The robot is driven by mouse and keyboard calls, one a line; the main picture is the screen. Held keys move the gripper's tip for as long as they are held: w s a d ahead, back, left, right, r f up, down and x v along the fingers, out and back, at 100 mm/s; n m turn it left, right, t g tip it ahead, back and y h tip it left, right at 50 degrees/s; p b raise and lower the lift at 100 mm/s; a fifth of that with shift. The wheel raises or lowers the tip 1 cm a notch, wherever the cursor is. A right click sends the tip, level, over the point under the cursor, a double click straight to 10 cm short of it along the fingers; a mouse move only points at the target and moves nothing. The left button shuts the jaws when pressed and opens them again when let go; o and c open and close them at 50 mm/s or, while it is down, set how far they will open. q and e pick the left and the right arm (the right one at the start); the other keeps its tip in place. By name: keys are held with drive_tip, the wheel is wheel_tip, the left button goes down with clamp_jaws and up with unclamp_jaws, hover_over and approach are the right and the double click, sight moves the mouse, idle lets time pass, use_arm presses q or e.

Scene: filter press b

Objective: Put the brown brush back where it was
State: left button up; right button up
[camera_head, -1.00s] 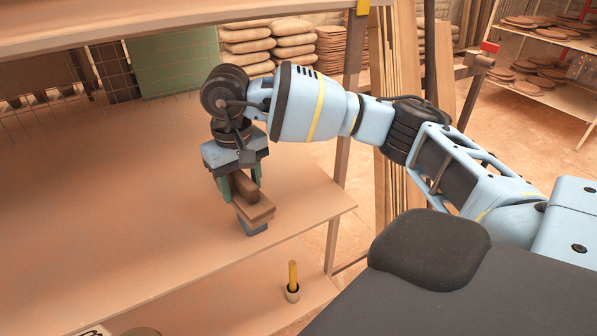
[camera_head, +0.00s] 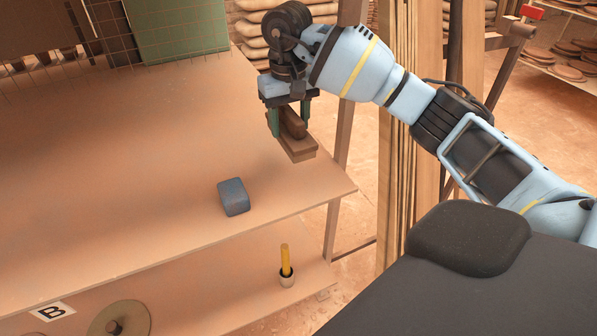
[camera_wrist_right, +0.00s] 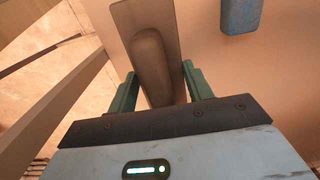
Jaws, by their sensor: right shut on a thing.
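The brown brush (camera_head: 299,150), a flat board with a raised handle, is in my right gripper (camera_head: 288,120). The gripper's green fingers stand on either side of the brush handle, and the board hangs below. In the right wrist view the brush (camera_wrist_right: 150,62) lies between the two fingers (camera_wrist_right: 157,88) and points away from the camera. The brush shows near the right end of the upper wooden shelf (camera_head: 130,190); its height above the shelf is hard to tell. My left gripper is not in view.
A blue-grey block (camera_head: 234,197) lies on the upper shelf near its front edge. On the lower shelf are a small cup with a yellow stick (camera_head: 286,270), a round disc (camera_head: 120,320) and a "B" label (camera_head: 53,311). An upright post (camera_head: 341,140) stands beyond the shelf's right end.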

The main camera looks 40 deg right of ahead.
drive_tip(key=shift+f, duration=4.95)
drive_tip(key=shift+f, duration=0.2)
drive_tip(key=o, duration=0.9)
drive_tip(key=shift+o, duration=0.2)
drive_tip(key=shift+r, duration=0.1)
drive_tip(key=shift+r, duration=3.8)
